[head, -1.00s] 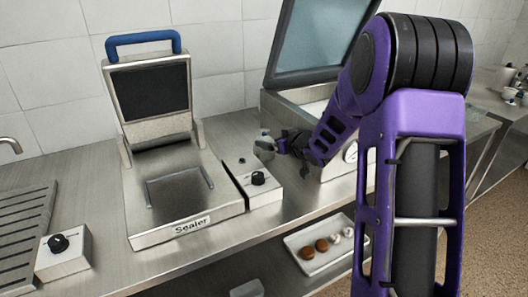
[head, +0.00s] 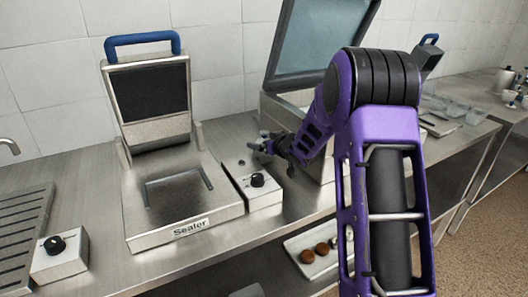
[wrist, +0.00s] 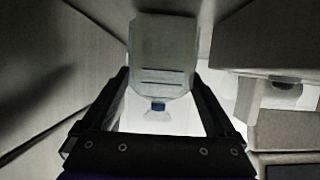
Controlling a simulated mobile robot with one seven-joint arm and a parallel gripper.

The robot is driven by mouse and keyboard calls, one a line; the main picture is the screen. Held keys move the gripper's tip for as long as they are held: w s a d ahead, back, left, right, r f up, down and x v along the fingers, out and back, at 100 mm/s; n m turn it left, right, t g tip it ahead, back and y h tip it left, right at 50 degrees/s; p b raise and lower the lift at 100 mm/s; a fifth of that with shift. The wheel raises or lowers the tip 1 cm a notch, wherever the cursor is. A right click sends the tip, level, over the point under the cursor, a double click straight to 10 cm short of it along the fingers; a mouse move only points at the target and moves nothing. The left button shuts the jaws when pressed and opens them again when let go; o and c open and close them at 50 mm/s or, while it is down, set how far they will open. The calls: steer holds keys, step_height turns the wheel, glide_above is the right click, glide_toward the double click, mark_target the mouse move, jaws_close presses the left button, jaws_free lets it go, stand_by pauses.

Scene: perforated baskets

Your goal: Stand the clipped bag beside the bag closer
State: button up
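The clipped bag (wrist: 165,48) is a pale translucent bag with a blue clip (wrist: 158,106) at its narrow neck. It sits between the two fingers of my gripper (wrist: 160,80) in the wrist view, and the fingertips appear to meet its sides. In the head view my gripper (head: 268,146) is just behind the small knob box on the right of the bag closer. The bag is hardly visible there. The bag closer (head: 143,238) is a steel machine labelled "Sealer", with a raised dark-faced lid and a blue handle (head: 143,42).
A knob box (head: 246,196) adjoins the closer's right side. A larger steel machine (head: 290,104) with an open glass lid stands close behind my gripper. A second knob box (head: 62,260) and slatted rack (head: 22,225) are at left. A white tray (head: 298,241) lies below the counter.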

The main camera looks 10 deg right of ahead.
steer(key=c, duration=0.7)
steer(key=shift+r, duration=0.15)
steer(key=shift+c, duration=1.3)
